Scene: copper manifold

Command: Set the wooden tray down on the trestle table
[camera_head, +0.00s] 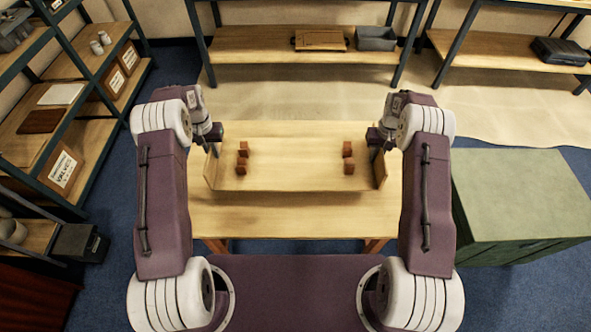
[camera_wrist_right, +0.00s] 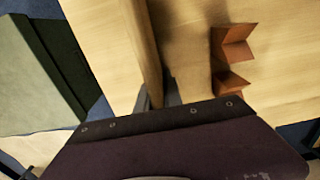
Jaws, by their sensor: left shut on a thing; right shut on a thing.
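The wooden tray (camera_head: 292,172) is level above the trestle table (camera_head: 298,218) in the head view, with an upright wall at each end. A shadow lies on the tabletop along its front edge; I cannot tell how large any gap is. My left gripper (camera_head: 211,143) is shut on the tray's left end wall. My right gripper (camera_head: 378,146) is shut on its right end wall. The right wrist view shows my right fingers (camera_wrist_right: 158,96) on either side of that wall (camera_wrist_right: 143,50). The left fingertips are mostly hidden.
Several small copper-brown pieces (camera_head: 242,158) stand on the tray in two groups, left and right. A green cabinet (camera_head: 520,200) stands close to the table's right. Shelves (camera_head: 60,130) stand at the left, and another shelf unit (camera_head: 270,45) is behind.

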